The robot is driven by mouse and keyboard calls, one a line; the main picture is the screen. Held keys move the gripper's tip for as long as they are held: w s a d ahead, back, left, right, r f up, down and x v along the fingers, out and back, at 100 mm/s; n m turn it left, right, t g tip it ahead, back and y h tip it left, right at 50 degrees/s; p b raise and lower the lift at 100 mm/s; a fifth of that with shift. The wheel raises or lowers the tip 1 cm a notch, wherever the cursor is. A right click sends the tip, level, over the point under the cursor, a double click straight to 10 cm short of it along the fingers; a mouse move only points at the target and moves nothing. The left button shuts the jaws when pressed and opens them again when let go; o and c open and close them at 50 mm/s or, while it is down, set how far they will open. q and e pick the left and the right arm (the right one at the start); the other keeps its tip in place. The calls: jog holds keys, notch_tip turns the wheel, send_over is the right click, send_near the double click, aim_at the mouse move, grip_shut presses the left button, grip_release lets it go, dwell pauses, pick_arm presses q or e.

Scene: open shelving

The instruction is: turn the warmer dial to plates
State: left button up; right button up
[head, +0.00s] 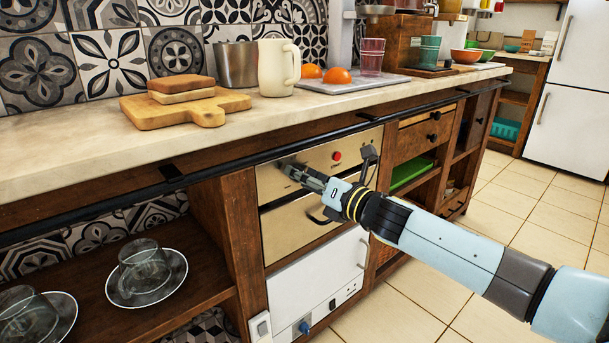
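A brass-coloured front panel (310,160) is set into the wooden cabinet under the counter. It has a small red round knob or light (337,156) with tiny marks beneath it, too small to read. My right gripper (330,167) is in front of this panel, its fingers spread wide, one toward the panel's left side and one at its right. I cannot tell whether a finger touches the panel or whether a dial is hidden behind it. A white unit (320,275) below has a blue knob (305,327) at its lower edge. My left gripper is not in view.
A dark rail (220,160) runs along the counter's front edge, just above the gripper. A drawer with a dark handle (318,216) lies below the panel. Glass cups on saucers (172,286) stand on the left shelf. The tiled floor (400,290) is open at right.

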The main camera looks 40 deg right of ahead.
jog(key=shift+f, duration=0.1)
jog(key=shift+c, duration=0.2)
grip_shut()
